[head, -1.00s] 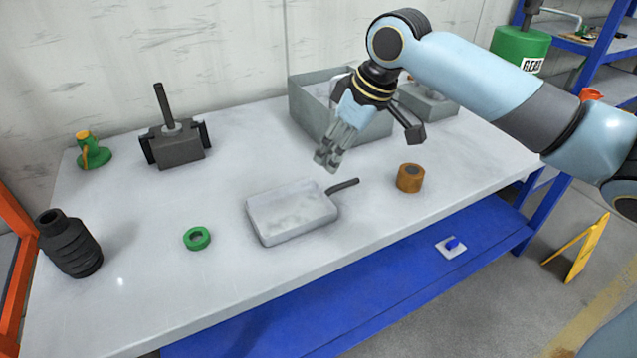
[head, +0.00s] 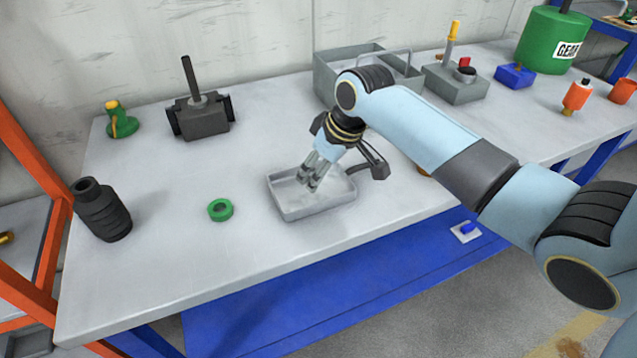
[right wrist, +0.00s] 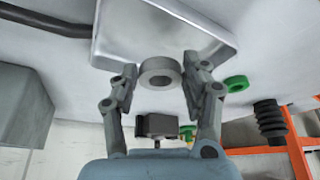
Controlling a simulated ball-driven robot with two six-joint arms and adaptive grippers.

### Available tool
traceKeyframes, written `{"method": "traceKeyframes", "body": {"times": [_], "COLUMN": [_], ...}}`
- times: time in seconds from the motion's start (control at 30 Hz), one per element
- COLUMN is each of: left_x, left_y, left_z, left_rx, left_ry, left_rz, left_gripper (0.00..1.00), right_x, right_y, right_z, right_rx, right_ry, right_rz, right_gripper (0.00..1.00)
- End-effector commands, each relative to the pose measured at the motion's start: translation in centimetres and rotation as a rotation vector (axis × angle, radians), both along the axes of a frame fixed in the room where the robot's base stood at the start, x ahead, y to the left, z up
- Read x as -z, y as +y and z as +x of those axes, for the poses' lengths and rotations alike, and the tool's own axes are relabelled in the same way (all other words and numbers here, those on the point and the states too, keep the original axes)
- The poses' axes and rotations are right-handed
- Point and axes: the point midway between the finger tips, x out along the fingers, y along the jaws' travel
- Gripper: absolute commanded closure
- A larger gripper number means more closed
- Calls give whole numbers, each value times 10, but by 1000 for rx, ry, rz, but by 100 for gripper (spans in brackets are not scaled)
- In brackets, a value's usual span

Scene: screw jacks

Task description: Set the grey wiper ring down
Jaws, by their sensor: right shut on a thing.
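My right gripper (head: 309,181) is low over the shallow grey tray (head: 318,211), its fingers pointing down into it. In the right wrist view the grey wiper ring (right wrist: 160,72) sits between the two fingertips, and the gripper (right wrist: 160,82) is shut on it. The ring overlaps the near rim of the tray (right wrist: 212,55) in that view; I cannot tell whether it touches the tray. In the head view the fingers largely hide the ring. My left gripper is not in view.
A green ring (head: 220,210) lies left of the tray, with a black ribbed bellows (head: 103,210) farther left. A dark jack block (head: 201,120) and a green jack (head: 121,122) stand behind. A grey bin (head: 345,72) stands behind my arm. The table between the green ring and front edge is clear.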

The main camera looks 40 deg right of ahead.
Motion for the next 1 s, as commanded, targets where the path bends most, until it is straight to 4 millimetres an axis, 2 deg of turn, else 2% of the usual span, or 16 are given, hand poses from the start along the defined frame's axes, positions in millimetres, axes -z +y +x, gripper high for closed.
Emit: {"method": "traceKeyframes", "body": {"times": [0.27,0.83,0.9,0.93,1.0], "left_x": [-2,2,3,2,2], "left_y": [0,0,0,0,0], "left_z": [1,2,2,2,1], "left_rx": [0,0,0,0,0], "left_ry": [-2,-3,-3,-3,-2], "left_rz": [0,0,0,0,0], "left_gripper": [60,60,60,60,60], "right_x": [37,50,53,53,54], "right_y": [0,0,0,0,-1], "right_z": [0,-2,-3,-3,-4], "right_rx": [0,1,1,1,1], "right_ry": [2,5,7,7,10], "right_rz": [-1,-1,-2,-2,-3], "right_gripper": [75,75,83,50,41]}}
